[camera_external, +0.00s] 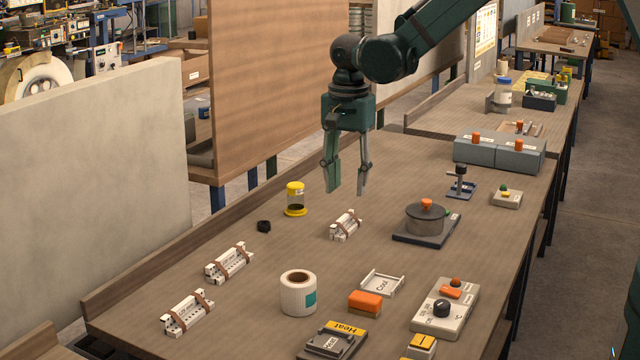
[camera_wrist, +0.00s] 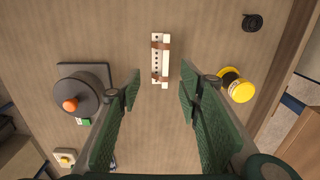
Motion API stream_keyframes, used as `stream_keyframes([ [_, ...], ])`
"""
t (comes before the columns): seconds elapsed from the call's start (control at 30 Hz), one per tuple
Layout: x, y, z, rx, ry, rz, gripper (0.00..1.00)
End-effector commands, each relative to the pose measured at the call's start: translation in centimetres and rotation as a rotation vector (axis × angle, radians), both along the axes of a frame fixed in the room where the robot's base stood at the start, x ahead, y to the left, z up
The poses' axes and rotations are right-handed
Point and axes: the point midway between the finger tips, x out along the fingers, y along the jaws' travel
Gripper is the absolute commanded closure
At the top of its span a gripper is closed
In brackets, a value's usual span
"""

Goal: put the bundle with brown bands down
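My gripper (camera_external: 347,191) hangs over the table with its fingers apart and nothing between them. In the wrist view its two fingers (camera_wrist: 160,76) are spread wide. A white bundle with brown bands (camera_external: 345,226) lies on the table below the gripper, clear of the fingertips. It also shows in the wrist view (camera_wrist: 159,62), lying beyond and between the fingertips. Two similar white bundles with brown bands lie nearer the left edge, one at the middle left (camera_external: 229,263) and one at the front left (camera_external: 187,313).
A yellow-capped jar (camera_external: 295,199) and a small black ring (camera_external: 263,226) stand left of the nearest bundle. A round grey pot with an orange knob (camera_external: 425,218) stands to its right. A white roll (camera_external: 298,293), white "Cool" tray (camera_external: 382,283) and orange block (camera_external: 365,303) are in front.

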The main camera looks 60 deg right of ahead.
Motion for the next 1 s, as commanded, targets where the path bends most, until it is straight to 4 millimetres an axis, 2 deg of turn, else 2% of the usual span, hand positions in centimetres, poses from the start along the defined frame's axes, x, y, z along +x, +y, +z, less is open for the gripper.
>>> stream_keyframes([
  [0.1,0.0,0.0,1.3,0.000,0.000,0.000,0.64],
  [0.3,0.0,0.0,2.3,0.000,0.000,0.000,0.64],
  [1.0,-0.1,0.0,2.5,0.000,-0.001,0.003,0.64],
])
